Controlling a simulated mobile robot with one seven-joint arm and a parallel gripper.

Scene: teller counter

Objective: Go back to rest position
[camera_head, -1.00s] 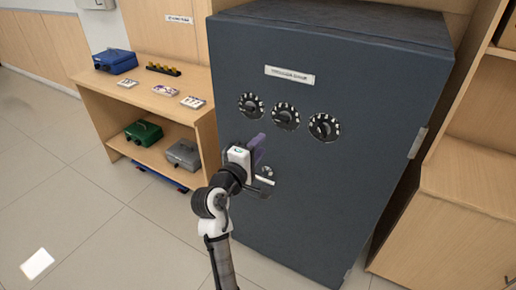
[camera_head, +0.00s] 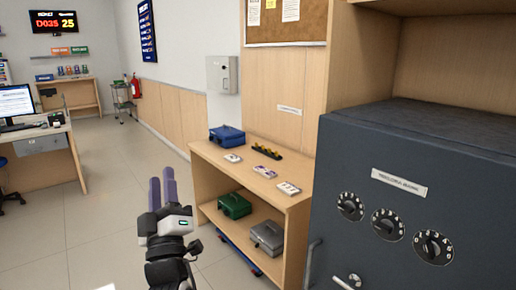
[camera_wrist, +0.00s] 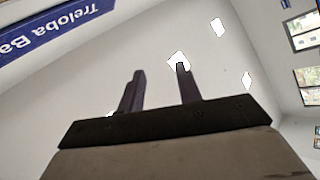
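My gripper (camera_head: 162,190) points upward in the head view, in front of the floor and left of the wooden shelf unit. Its two purple fingers also show in the wrist view (camera_wrist: 160,88), spread apart with nothing between them. The gripper is open, empty and clear of any object.
The dark safe (camera_head: 400,150) with three dials stands at right. The shelf unit (camera_head: 250,160) beside it holds a blue box (camera_head: 227,136), a green box (camera_head: 234,206) and a grey box (camera_head: 267,237). A desk (camera_head: 45,160) stands at far left. Open floor (camera_head: 100,220) lies between.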

